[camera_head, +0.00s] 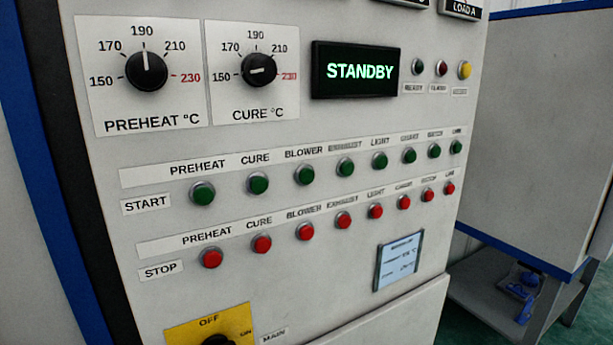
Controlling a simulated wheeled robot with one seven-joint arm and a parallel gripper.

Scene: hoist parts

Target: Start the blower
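A light grey control panel (330,120) fills most of the head view. In its START row, the green BLOWER button (305,175) is the third from the left, between the CURE start button (258,183) and the EXHAUST start button (345,167). The red BLOWER stop button (305,231) sits below it in the STOP row. The display (356,70) reads STANDBY in green. Of the lamps to its right, the yellow one (464,70) looks brightest. My gripper is not in view, and nothing covers the buttons.
The PREHEAT dial (146,70) and CURE dial (258,68) are at the upper left. A main rotary switch (217,339) on a yellow plate is cut off at the bottom. A grey cabinet (540,130) stands at the right. The space before the panel looks clear.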

